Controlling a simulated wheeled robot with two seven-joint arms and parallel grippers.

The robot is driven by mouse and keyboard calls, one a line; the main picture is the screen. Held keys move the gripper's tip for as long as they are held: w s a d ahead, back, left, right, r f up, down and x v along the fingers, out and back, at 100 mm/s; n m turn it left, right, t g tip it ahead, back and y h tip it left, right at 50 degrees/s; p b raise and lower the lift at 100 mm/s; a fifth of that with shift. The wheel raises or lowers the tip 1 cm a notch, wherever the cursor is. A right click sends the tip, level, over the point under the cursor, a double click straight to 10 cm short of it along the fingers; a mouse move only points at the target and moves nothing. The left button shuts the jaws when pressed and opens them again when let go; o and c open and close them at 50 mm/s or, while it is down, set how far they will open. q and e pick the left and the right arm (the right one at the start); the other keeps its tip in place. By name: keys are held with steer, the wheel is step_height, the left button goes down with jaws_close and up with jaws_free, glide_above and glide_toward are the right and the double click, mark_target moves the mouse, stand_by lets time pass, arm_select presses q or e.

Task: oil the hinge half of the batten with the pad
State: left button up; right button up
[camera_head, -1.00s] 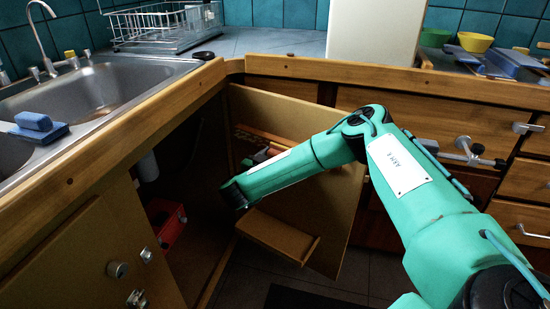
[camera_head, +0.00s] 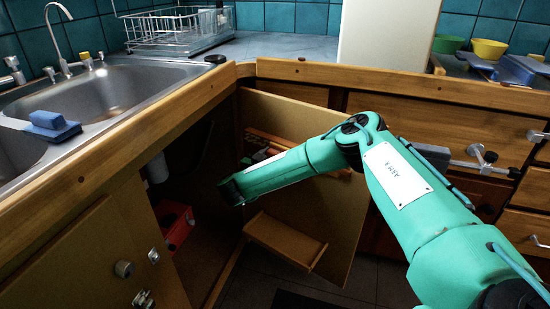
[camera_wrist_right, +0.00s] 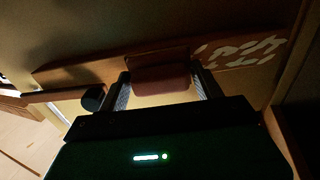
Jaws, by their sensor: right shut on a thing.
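My right gripper (camera_wrist_right: 164,92) is shut on a reddish-brown pad (camera_wrist_right: 161,78), one finger on each side. The pad is against or very close to the long wooden batten (camera_wrist_right: 100,72). The batten's right part in the wrist view has pale, flaky patches; its left part is plain brown. In the head view the batten (camera_head: 268,138) runs across the inner face of the open cabinet door (camera_head: 290,105). My right arm reaches in from the right and covers part of the batten; its gripper is mostly hidden there. My left gripper is not seen.
A small wooden shelf (camera_head: 285,240) juts from the door's lower part. A red box (camera_head: 176,225) stands inside the dark cabinet. The counter edge (camera_head: 400,82) runs above. A blue sponge block (camera_head: 50,123) lies by the sink (camera_head: 120,88).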

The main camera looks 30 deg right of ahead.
mark_target(263, 143)
steer(key=shift+w+d+p, duration=0.1)
steer(key=shift+d+p, duration=0.15)
steer(key=shift+p, duration=0.1)
stand_by(0.5)
steer(key=w, duration=0.2)
steer(key=w+a+b, duration=0.1)
steer(key=shift+w+a+b, duration=0.15)
steer(key=shift+w+b, duration=0.15)
steer(key=shift+w, duration=0.1)
stand_by(0.4)
steer(key=w+b, duration=0.1)
steer(key=w+a, duration=0.1)
steer(key=shift+w+f+b, duration=0.2)
steer(key=shift+w+b, duration=0.2)
steer(key=shift+w+a, duration=0.15)
steer(key=shift+w, duration=0.2)
steer(key=shift+w+r, duration=0.15)
steer(key=shift+r, duration=0.05)
